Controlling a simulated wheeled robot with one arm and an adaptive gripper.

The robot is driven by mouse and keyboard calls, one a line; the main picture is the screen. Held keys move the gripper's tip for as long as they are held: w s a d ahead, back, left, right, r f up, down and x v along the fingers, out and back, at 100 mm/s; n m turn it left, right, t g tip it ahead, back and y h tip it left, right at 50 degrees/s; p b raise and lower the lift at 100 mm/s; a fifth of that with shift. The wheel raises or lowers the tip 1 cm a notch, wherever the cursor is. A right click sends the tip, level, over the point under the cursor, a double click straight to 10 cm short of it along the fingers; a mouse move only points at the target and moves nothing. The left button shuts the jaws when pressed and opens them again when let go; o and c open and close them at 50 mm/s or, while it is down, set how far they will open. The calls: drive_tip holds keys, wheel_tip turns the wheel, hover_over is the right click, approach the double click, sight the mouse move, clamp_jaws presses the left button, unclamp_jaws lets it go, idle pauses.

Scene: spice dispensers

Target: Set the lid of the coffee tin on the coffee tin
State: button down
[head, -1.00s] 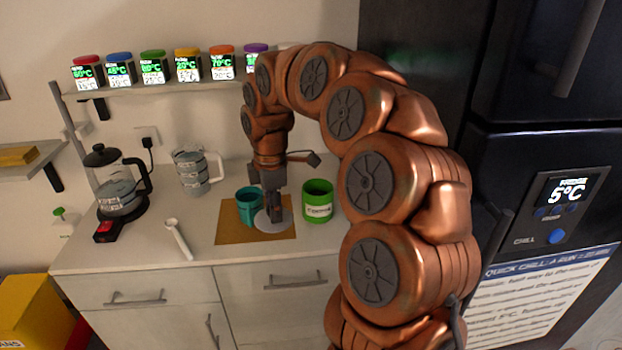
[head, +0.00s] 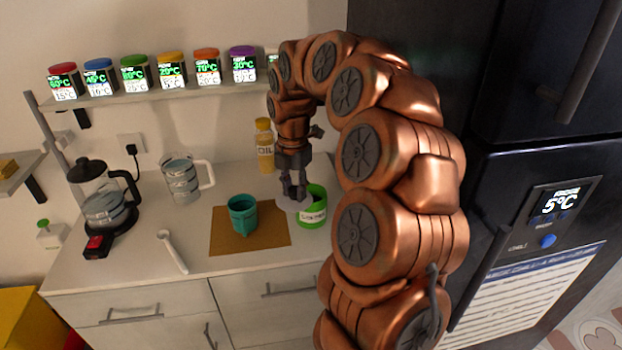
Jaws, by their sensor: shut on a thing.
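The green tin (head: 312,219) with a white label stands at the back right of the counter, beside my arm. I take it for the coffee tin; its label is too small to read surely. My gripper (head: 294,194) is shut on a pale grey round lid (head: 290,204). The lid is at the tin's left rim, partly hidden by the fingers. I cannot tell whether it touches the rim or is just above it.
A teal cup (head: 242,215) stands on a brown mat (head: 269,235) left of the tin. An oil bottle (head: 264,150) is behind my gripper. A white spoon (head: 172,252), a measuring jug (head: 182,180) and a coffee maker (head: 104,205) are further left. The dark fridge (head: 500,200) bounds the right.

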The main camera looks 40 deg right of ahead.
drive_tip(key=w+d+f+p, duration=0.4)
drive_tip(key=d, duration=0.4)
drive_tip(key=shift+w+f, duration=0.15)
idle(0.4)
drive_tip(key=shift+d+f, duration=0.1)
drive_tip(key=shift+f, duration=0.05)
drive_tip(key=c, duration=0.9)
unclamp_jaws()
drive_tip(key=shift+o, duration=0.2)
wheel_tip(320, 180, up, 12)
drive_tip(key=b, duration=0.3)
